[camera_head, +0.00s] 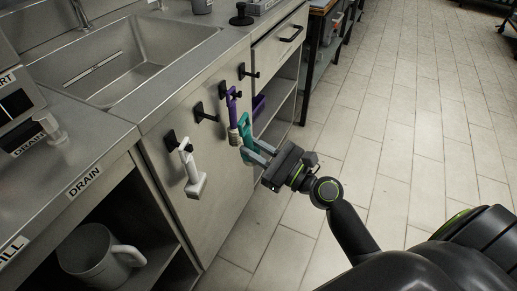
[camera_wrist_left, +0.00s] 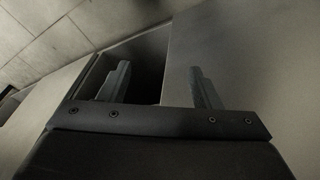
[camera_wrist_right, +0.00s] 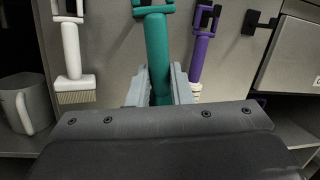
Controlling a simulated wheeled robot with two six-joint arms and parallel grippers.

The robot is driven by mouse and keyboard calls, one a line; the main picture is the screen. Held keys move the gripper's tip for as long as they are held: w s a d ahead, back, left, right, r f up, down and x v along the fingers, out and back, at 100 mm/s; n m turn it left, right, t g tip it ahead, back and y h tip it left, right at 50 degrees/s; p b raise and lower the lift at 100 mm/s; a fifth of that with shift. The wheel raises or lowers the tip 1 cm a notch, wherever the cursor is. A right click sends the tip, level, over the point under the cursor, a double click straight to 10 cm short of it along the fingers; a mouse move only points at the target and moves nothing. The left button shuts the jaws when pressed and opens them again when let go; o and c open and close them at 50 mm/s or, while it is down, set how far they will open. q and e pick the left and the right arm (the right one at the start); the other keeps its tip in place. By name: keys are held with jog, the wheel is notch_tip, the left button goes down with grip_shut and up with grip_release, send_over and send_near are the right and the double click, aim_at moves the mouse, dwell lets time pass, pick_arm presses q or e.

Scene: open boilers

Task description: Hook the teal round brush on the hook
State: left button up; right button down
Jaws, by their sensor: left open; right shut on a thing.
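The teal round brush (camera_head: 247,128) is held by its handle in my right gripper (camera_head: 258,151), which is shut on it, in front of the cabinet panel. In the right wrist view the brush (camera_wrist_right: 157,45) stands nearly upright between the fingers, its loop end at the top edge of the picture. An empty black hook (camera_head: 203,112) sits on the panel between the white brush and the purple brush. Another empty hook (camera_head: 247,72) is farther along. I cannot tell whether the teal brush touches any hook. My left gripper (camera_wrist_left: 160,88) is open and empty, near a cabinet opening.
A white brush (camera_head: 193,172) and a purple brush (camera_head: 233,107) hang on hooks on either side of the nearer empty hook. A sink (camera_head: 130,55) is above. A grey mug-like pitcher (camera_head: 88,257) stands on a lower shelf. The tiled floor (camera_head: 375,120) to the right is open.

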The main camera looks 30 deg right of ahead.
jog(key=shift+w+a+f, duration=0.15)
jog(key=shift+w+a, duration=1)
jog(key=shift+w, duration=0.3)
jog(key=shift+w+a+f, duration=0.1)
jog(key=shift+w+a, duration=0.55)
jog(key=shift+w, duration=0.15)
jog(key=shift+w+a, duration=0.6)
jog(key=shift+w, duration=0.2)
pick_arm(q)
jog(key=shift+w+d+r+b, duration=0.1)
jog(key=shift+w+r+b, duration=0.1)
jog(key=shift+r+b, duration=0.2)
pick_arm(e)
jog(key=shift+w+a+f, duration=0.4)
jog(key=shift+w+f, duration=0.05)
jog(key=shift+f, duration=0.05)
jog(key=c, duration=1.2)
grip_release()
jog(key=shift+c, duration=0.2)
pick_arm(q)
jog(key=shift+f, duration=0.1)
jog(key=shift+s, duration=0.1)
pick_arm(e)
jog(key=shift+f, duration=0.1)
